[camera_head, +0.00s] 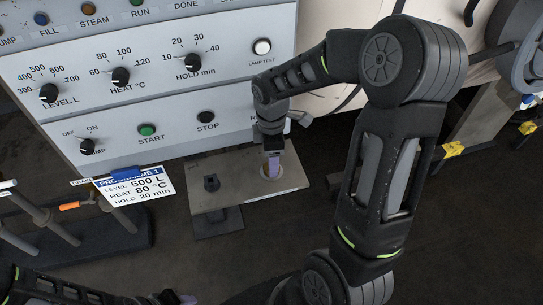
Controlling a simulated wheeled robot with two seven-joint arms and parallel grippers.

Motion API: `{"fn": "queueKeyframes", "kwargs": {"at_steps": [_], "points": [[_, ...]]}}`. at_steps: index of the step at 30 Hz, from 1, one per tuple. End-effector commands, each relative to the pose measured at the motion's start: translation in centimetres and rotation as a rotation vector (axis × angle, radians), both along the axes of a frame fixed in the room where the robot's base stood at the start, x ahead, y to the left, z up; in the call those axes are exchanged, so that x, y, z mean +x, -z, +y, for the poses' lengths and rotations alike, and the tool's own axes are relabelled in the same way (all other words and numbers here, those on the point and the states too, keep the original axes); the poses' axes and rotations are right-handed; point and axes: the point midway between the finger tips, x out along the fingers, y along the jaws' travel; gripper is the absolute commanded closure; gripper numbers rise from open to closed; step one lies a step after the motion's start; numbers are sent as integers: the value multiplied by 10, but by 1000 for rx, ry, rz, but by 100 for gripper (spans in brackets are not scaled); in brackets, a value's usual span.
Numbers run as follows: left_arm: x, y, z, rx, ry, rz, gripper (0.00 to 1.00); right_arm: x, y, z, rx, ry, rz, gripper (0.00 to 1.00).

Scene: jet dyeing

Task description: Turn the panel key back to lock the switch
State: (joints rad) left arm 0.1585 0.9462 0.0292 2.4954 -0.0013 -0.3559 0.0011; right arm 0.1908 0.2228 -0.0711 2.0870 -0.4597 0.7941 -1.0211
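The grey control panel (180,105) fills the upper left. No key is clearly visible; the panel's lower right, where a label begins with "R", is partly covered by my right arm. My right gripper (272,164) points down in front of that corner, with its purple-grey fingertips at a round ring or opening on a small shelf (232,192). I cannot tell whether it holds anything. My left gripper (180,298) is at the bottom edge, mostly cut off, with its opening unclear.
A pump switch (87,146), a green start button (147,130) and a black stop button (206,117) are on the panel. A programme card (135,184) hangs below. A rod rack (120,235) is at left.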

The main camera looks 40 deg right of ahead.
Motion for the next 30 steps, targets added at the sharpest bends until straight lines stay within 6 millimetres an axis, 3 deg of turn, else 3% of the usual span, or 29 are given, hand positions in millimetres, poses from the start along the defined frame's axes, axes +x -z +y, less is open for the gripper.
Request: {"fn": "queueKeyframes", "kwargs": {"at_steps": [9,14,21,30], "points": [[0,0,0,0,0,0,60,0,0,0,0,0,-1,81],[0,-4,0,0,0,0,60,0,-1,0,0,-44,0,81],[0,-13,0,0,0,0,60,0,-1,0,1,-236,1,81],[0,-12,0,0,0,0,60,0,0,0,0,-254,0,81]]}}
